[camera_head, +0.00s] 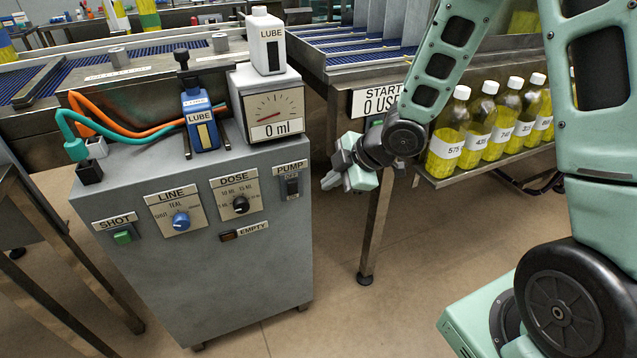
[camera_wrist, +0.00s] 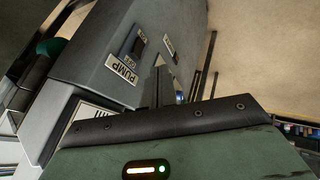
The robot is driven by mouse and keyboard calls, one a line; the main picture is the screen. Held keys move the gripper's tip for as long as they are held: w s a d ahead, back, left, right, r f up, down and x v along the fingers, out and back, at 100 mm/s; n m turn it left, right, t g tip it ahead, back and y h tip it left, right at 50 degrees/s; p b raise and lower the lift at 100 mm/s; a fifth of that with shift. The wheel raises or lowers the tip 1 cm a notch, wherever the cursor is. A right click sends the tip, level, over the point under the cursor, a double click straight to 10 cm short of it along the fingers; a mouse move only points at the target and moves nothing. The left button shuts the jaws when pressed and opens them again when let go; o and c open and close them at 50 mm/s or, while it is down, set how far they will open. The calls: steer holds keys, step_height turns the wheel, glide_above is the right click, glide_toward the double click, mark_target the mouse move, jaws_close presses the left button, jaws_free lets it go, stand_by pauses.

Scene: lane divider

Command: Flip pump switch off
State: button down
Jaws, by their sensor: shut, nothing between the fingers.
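The pump switch (camera_head: 291,186) is a small dark rocker under a PUMP label (camera_head: 290,168), on the sloped upper right face of the grey cabinet (camera_head: 220,270). Lettering that seems to read OFF shows at its top; its exact tilt is too small to tell. In the wrist view the switch (camera_wrist: 133,46) lies beside its PUMP label (camera_wrist: 122,70), above and left of my fingers. My gripper (camera_head: 333,180) is shut and empty, just right of the cabinet and apart from the switch. My gripper (camera_wrist: 160,84) also shows in the wrist view, partly hidden by its own housing.
The cabinet also bears a green SHOT button (camera_head: 123,237), a blue LINE knob (camera_head: 181,222), a DOSE knob (camera_head: 240,204) and a gauge (camera_head: 274,112). Several yellow bottles (camera_head: 447,139) stand on a shelf at right. A table leg (camera_head: 376,225) stands behind my gripper.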

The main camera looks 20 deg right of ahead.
mark_target(292, 191)
steer(key=shift+w+a+f+b, duration=0.15)
steer(key=shift+w+a+f, duration=0.45)
steer(key=shift+w+f, duration=0.65)
steer(key=shift+w+a+f+b, duration=0.1)
steer(key=shift+w+a+f, duration=0.65)
steer(key=shift+w, duration=0.8)
steer(key=shift+w+a+f+b, duration=0.15)
steer(key=shift+w+a+f, duration=0.3)
steer(key=shift+w+f, duration=0.9)
steer(key=shift+w+r, duration=0.1)
steer(key=shift+r, duration=0.1)
steer(key=p, duration=0.2)
steer(key=shift+w+r+p, duration=0.2)
steer(key=shift+r+p, duration=0.15)
steer(key=shift+p, duration=0.05)
steer(key=shift+w+f+g+p, duration=0.1)
steer(key=shift+g+p, duration=0.2)
steer(key=shift+p, duration=0.15)
steer(key=shift+f+b, duration=0.25)
steer(key=shift+b, duration=0.1)
steer(key=shift+r, duration=0.15)
